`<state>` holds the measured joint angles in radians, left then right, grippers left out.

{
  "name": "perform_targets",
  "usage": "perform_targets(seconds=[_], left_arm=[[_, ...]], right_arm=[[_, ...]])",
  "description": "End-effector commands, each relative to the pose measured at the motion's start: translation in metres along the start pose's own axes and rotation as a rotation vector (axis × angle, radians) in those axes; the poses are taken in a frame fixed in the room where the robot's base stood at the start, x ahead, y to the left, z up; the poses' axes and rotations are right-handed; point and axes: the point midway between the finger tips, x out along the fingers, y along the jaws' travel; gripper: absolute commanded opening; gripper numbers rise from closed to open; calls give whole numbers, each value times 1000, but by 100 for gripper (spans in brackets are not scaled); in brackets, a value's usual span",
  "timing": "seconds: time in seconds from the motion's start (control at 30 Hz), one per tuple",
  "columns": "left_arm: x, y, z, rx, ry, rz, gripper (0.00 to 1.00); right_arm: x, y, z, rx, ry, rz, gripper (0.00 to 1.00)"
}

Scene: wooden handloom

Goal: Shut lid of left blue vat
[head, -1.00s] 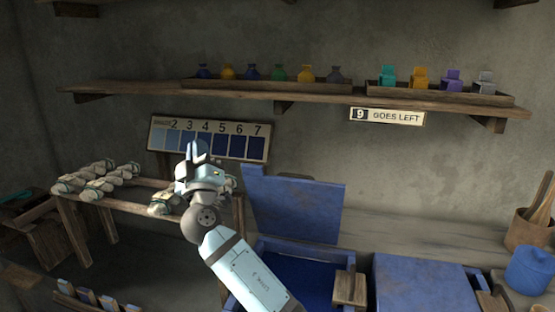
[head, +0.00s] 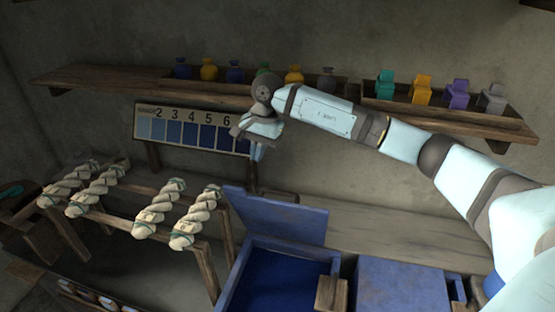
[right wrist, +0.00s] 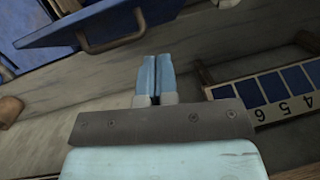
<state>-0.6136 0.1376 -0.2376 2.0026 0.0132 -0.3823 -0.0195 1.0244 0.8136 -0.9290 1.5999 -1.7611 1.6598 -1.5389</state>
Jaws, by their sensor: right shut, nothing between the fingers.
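The left blue vat (head: 236,283) stands at the bottom middle of the head view, open, with dark blue liquid inside. Its blue lid (head: 275,218) is raised at the back. In the right wrist view a blue lid panel (right wrist: 90,22) with a wooden handle (right wrist: 113,42) shows at the upper left. My right gripper (head: 257,152) is above and behind the raised lid, apart from it, fingers pointing down. In the right wrist view its fingers (right wrist: 156,75) are together with nothing between them. My left gripper is not in view.
A second blue vat (head: 405,285) with its lid down stands to the right. A numbered shade board (head: 190,130) is left of my right gripper. A rack (head: 120,187) holds several twisted skeins.

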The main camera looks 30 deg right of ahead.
Motion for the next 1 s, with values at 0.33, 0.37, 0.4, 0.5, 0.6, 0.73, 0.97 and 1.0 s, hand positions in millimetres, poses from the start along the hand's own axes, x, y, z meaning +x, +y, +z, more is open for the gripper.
perform_targets(seconds=[0.33,0.37,0.4,0.5,0.6,0.73,0.97,1.0], left_arm=[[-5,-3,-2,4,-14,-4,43],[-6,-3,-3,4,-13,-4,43],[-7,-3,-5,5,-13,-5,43],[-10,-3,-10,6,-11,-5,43],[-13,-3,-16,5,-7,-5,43],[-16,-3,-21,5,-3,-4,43],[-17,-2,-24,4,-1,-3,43],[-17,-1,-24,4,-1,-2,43]], right_arm=[[0,35,-21,-77,40,148,0],[5,36,-22,-77,40,148,0],[12,37,-22,-77,39,148,0],[31,39,-22,-76,39,147,0],[49,41,-23,-77,39,146,0],[67,44,-24,-75,39,144,0],[81,45,-25,-76,41,142,0],[81,45,-25,-76,41,142,0]])
